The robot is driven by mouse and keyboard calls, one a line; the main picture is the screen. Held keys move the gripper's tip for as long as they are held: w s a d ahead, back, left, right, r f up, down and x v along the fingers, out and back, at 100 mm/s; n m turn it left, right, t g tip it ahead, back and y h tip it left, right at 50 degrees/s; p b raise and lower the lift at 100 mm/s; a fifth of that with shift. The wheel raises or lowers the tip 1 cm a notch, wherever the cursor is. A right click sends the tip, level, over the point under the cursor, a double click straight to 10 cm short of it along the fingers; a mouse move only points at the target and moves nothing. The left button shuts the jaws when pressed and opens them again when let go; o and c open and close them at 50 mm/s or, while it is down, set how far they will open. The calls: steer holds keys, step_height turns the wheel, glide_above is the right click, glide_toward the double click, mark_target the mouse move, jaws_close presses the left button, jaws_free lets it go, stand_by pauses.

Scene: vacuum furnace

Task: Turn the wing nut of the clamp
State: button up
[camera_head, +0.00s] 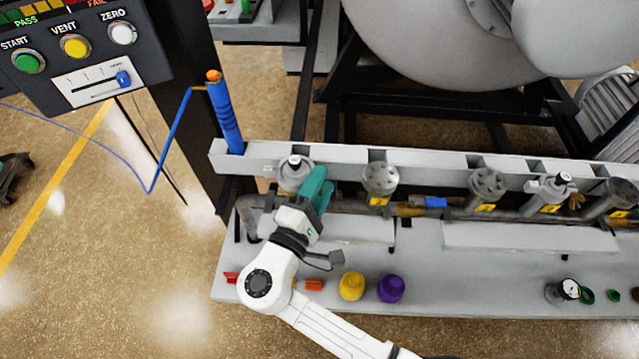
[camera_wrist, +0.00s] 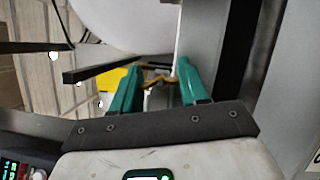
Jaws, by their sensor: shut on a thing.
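My gripper (camera_head: 318,180) has teal fingers and is at the left end of the grey bench, beside the leftmost grey port (camera_head: 290,178). In the wrist view my gripper (camera_wrist: 160,70) has its fingertips on both sides of a small brass-coloured wing nut (camera_wrist: 158,83), and it is shut on it. In the head view the fingers and wrist hide this wing nut and most of its clamp. The clamp's body is not clear in the wrist view either.
A blue handheld tool (camera_head: 224,118) with an orange tip stands upright left of my gripper. Several grey ports line the rail to the right, including one with a round top (camera_head: 380,178). A yellow cap (camera_head: 351,286) and a purple cap (camera_head: 391,288) sit on the front ledge.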

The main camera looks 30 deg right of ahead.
steer(key=o, duration=1.1)
steer(key=shift+c, duration=0.2)
steer(key=b+v, duration=0.2)
steer(key=v, duration=0.9)
steer(key=shift+b, duration=0.4)
steer(key=shift+d, duration=0.1)
